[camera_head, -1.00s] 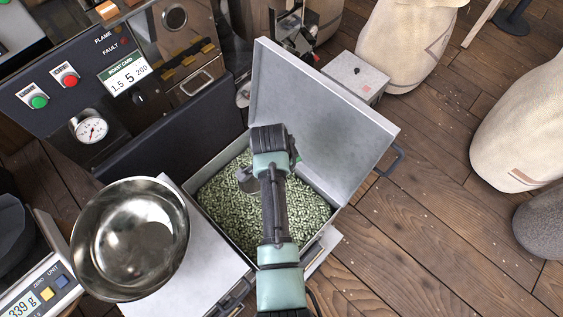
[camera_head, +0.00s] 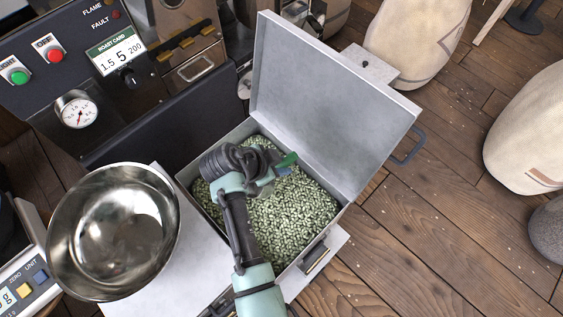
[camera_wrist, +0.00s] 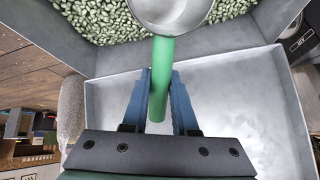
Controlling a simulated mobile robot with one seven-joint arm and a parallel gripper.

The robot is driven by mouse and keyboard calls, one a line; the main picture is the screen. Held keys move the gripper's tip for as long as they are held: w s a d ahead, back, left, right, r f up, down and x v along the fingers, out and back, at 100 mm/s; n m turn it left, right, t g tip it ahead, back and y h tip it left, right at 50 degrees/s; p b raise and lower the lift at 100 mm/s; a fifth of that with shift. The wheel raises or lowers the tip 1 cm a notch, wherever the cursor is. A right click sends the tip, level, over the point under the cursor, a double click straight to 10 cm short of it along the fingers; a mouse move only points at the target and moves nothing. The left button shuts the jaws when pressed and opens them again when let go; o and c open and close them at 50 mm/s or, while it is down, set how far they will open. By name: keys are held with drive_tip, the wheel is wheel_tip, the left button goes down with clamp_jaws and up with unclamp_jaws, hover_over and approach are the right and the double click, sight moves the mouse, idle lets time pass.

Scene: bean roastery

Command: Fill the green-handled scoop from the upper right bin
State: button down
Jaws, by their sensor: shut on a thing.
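The scoop's green handle (camera_wrist: 162,80) stands between the blue fingers of my gripper (camera_wrist: 164,100), which is shut on it. Part of the scoop's metal cup shows at the top edge of the wrist view; the visible part looks bare. In the head view the green handle tip (camera_head: 287,160) sticks out beside my gripper (camera_head: 270,178), and my wrist hides the cup. My gripper is over the open metal bin (camera_head: 338,212), which holds pale green beans (camera_head: 290,218). Whether the cup touches the beans cannot be told.
The bin's raised lid (camera_head: 330,95) stands behind and right of my gripper. A steel bowl (camera_head: 112,232) sits left of the bin, next to a scale (camera_head: 28,285). The roaster panel (camera_head: 95,110) is at the back left. Sacks (camera_head: 535,135) stand on the open floor at right.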

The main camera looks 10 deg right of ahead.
wheel_tip(320, 180, down, 11)
drive_tip(key=b, duration=0.8)
drive_tip(key=shift+b, duration=0.4)
drive_tip(key=shift+r+p, duration=0.2)
drive_tip(key=shift+p, duration=0.1)
drive_tip(key=shift+r+m+g+y+p, duration=0.2)
drive_tip(key=shift+r+y+p, duration=0.3)
drive_tip(key=shift+y+p, duration=0.6)
drive_tip(key=shift+r+m+g+y+p, duration=0.1)
drive_tip(key=shift+r+g+y+p, duration=0.45)
drive_tip(key=shift+p, duration=0.85)
drive_tip(key=shift+r+y+p, duration=0.3)
drive_tip(key=shift+y+p, duration=0.5)
drive_tip(key=shift+y, duration=0.15)
drive_tip(key=p+v, duration=0.3)
drive_tip(key=w+p+v, duration=0.1)
drive_tip(key=p+v, duration=0.3)
drive_tip(key=w+p+v, duration=0.1)
drive_tip(key=p+v, duration=0.2)
drive_tip(key=shift+w+d+r+p, duration=0.15)
drive_tip(key=shift+d+r+p, duration=0.2)
drive_tip(key=shift+r, duration=0.1)
